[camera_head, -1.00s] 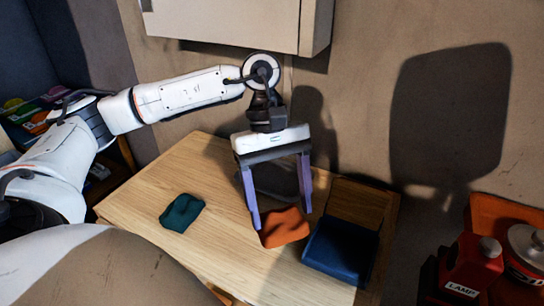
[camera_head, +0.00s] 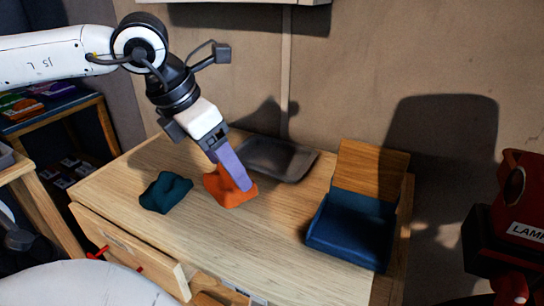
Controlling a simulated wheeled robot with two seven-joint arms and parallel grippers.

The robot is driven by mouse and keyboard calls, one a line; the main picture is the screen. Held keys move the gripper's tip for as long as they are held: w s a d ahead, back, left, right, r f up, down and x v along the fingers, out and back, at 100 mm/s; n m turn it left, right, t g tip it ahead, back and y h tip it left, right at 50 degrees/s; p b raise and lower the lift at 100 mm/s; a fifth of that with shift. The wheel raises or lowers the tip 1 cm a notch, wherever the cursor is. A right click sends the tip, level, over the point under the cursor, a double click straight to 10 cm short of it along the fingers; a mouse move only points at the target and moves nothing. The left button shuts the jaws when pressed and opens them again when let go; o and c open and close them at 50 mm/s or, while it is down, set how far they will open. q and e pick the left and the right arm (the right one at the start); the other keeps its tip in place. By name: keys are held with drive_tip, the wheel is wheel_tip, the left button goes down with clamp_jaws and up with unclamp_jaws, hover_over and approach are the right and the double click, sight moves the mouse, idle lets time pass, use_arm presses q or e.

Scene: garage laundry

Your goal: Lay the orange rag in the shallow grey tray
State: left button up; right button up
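The orange rag (camera_head: 218,190) lies bunched on the wooden table, right of a teal cloth. My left gripper (camera_head: 245,182) reaches down from the upper left, its purple fingers over the rag's right part. The fingers overlap one another in this view, so whether they are closed on the rag does not show. The shallow grey tray (camera_head: 300,163) lies flat at the back of the table, behind and right of the rag, and looks empty. The gripper hides a little of its left side. My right gripper is not in view.
The teal cloth (camera_head: 165,192) lies left of the rag. A blue box with a raised wooden back (camera_head: 350,230) stands at the table's right. A drawer (camera_head: 135,255) is open at the front. A red lamp box (camera_head: 510,225) is at far right.

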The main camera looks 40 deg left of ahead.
use_arm(q)
drive_tip(key=w+a+f+p, duration=0.1)
drive_tip(key=w, duration=0.4)
drive_tip(key=w+a+f+p, duration=0.1)
drive_tip(key=w+a+p, duration=0.1)
drive_tip(key=w, duration=0.4)
drive_tip(key=w+a+f+p, duration=0.1)
drive_tip(key=w+p, duration=0.1)
drive_tip(key=w, duration=0.3)
drive_tip(key=shift+w+a+f, duration=0.1)
drive_tip(key=shift+w+a, duration=0.1)
drive_tip(key=shift+a, duration=0.1)
drive_tip(key=shift+f, duration=0.25)
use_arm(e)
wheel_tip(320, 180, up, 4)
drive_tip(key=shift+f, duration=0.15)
use_arm(q)
drive_tip(key=shift+f, duration=0.15)
drive_tip(key=o, duration=1)
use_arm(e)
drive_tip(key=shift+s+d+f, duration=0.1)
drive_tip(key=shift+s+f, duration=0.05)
